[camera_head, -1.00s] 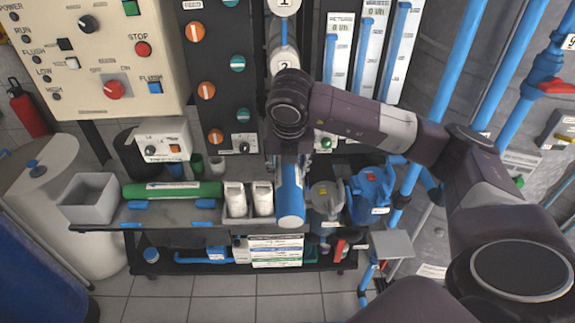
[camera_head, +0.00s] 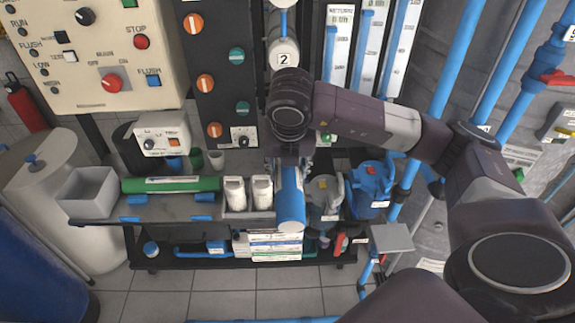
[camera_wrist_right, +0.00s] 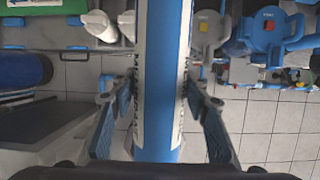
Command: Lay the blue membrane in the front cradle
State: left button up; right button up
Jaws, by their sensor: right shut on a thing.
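The blue membrane (camera_head: 291,208) is a blue cylinder with a white label band. My right gripper (camera_head: 290,160) is shut on it and holds it lengthwise, near end towards me, beside the right end of the bench. In the right wrist view the membrane (camera_wrist_right: 160,70) runs down the middle between the two fingers of the gripper (camera_wrist_right: 152,95). The front cradle shows as two low blue supports, left (camera_head: 131,219) and right (camera_head: 203,218), on the bench's front part; nothing lies on them. My left gripper is not in view.
A green cylinder (camera_head: 170,184) lies on the bench (camera_head: 165,210) behind the front supports. A grey open box (camera_head: 92,192) stands at left. Two white cartridges (camera_head: 248,193) stand in a holder left of the membrane. Pump-like grey and blue housings (camera_head: 370,185) are at its right.

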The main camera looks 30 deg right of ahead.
aim_at(280, 187)
jog(key=shift+s+a+b, duration=0.1)
jog(key=shift+s+a, duration=0.4)
jog(key=shift+s, duration=0.3)
jog(key=shift+s+a+b, duration=0.15)
jog(key=shift+s+a, duration=0.35)
jog(key=shift+s, duration=0.35)
jog(key=shift+s+a+b, duration=0.1)
jog(key=shift+s+a, duration=0.4)
jog(key=shift+s, duration=0.3)
jog(key=shift+w+a+f+n+b, duration=0.25)
jog(key=shift+n+b, duration=0.35)
jog(key=shift+b, duration=0.2)
jog(key=n+b, duration=0.1)
jog(key=a+n+b, duration=0.1)
jog(key=y+b, duration=0.1)
jog(key=shift+w+a+f+n+t, duration=0.15)
jog(key=shift+w+f+n+t, duration=0.15)
jog(key=shift+w+n, duration=0.1)
jog(key=w+a+f+n+g+y+b, duration=0.2)
jog(key=w+a+n+y+b, duration=0.2)
jog(key=n, duration=1)
jog(key=a+b, duration=0.2)
jog(key=b, duration=0.1)
jog(key=shift+a+f, duration=0.35)
jog(key=shift+f, duration=0.05)
